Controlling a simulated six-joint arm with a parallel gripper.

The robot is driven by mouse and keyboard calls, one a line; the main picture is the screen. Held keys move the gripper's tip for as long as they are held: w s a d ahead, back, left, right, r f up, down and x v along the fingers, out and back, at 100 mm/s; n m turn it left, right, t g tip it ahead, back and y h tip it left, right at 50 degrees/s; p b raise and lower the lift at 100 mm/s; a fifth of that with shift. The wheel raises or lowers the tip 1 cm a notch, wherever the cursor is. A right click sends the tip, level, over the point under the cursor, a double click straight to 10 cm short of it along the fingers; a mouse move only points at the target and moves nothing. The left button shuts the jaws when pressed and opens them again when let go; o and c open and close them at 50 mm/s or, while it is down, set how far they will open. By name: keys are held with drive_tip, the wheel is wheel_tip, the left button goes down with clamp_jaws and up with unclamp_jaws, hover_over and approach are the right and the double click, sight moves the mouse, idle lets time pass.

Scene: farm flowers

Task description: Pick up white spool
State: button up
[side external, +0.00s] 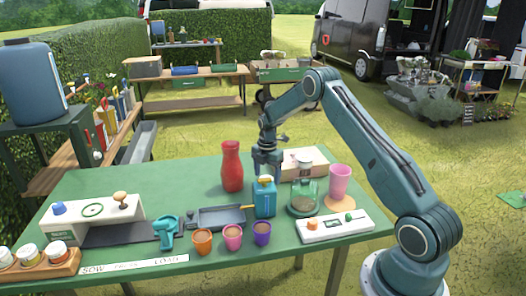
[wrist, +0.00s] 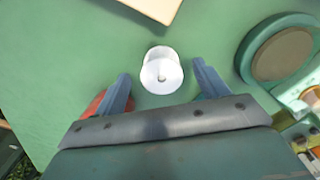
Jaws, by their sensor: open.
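The white spool (wrist: 161,72) stands on the green table in the wrist view, with its round top and centre hole facing the camera. My gripper (wrist: 162,82) is open, with one blue finger to the left of the spool and one to the right; no contact shows. In the side external view my gripper (side external: 266,172) points down behind the blue can (side external: 264,198). The spool cannot be made out there.
A red bottle (side external: 232,166) stands left of my gripper and a glass jar (side external: 303,193) right of it. A pale box (side external: 306,162) lies behind, near a pink cup (side external: 339,182). Several small pots and a grey tray (side external: 217,217) sit in front. The table's left rear is clear.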

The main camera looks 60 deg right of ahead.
drive_tip(key=shift+f, duration=1.4)
drive_tip(key=c, duration=1)
